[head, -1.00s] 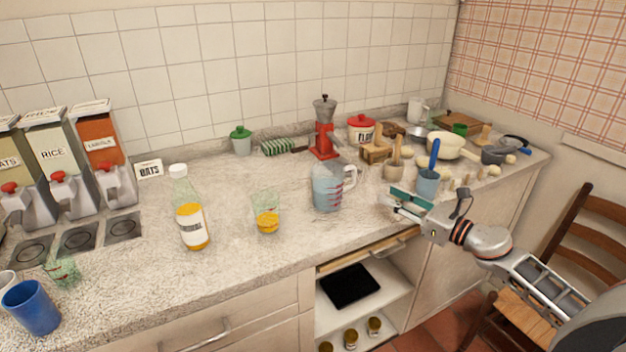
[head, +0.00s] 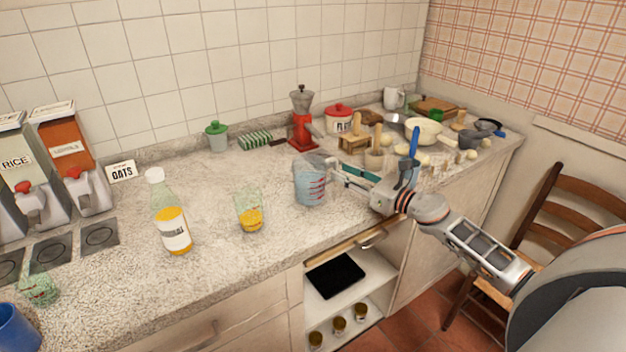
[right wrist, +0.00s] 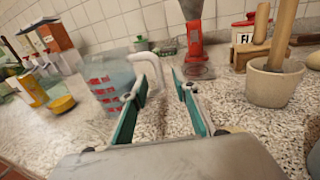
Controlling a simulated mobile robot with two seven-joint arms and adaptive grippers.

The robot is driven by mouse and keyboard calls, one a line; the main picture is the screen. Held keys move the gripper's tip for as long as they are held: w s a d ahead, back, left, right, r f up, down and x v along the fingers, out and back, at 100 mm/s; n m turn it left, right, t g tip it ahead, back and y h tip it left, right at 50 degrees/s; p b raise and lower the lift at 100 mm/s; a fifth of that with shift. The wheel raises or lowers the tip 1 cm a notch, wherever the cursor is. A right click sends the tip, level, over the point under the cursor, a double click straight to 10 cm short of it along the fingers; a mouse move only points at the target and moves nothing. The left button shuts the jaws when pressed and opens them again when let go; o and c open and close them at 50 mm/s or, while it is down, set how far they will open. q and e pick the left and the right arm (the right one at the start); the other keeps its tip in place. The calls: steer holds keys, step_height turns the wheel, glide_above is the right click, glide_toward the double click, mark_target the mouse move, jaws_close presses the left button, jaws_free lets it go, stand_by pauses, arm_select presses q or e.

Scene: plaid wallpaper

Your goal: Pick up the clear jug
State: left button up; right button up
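The clear jug (head: 309,184) stands upright on the counter, bluish and see-through with red measuring marks. In the right wrist view the jug (right wrist: 108,82) is left of centre, with its white handle (right wrist: 152,68) on the side toward my fingers. My right gripper (head: 345,172) is close to the jug's right side in the head view. In the right wrist view its two teal-padded fingers (right wrist: 160,100) are apart, and the handle shows just beyond the left finger. Whether finger and handle touch is unclear. My left gripper is not in view.
A juice bottle (head: 173,222) and a glass with orange liquid (head: 249,214) stand left of the jug. A red coffee grinder (head: 302,128) is behind it. A mortar with pestle (right wrist: 275,82) and a blue cup stand to the right. An open shelf lies below.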

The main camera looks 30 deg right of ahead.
steer(key=shift+w+a, duration=0.25)
steer(key=shift+w, duration=0.35)
steer(key=shift+c, duration=0.5)
jaws_close()
steer(key=shift+r, duration=0.2)
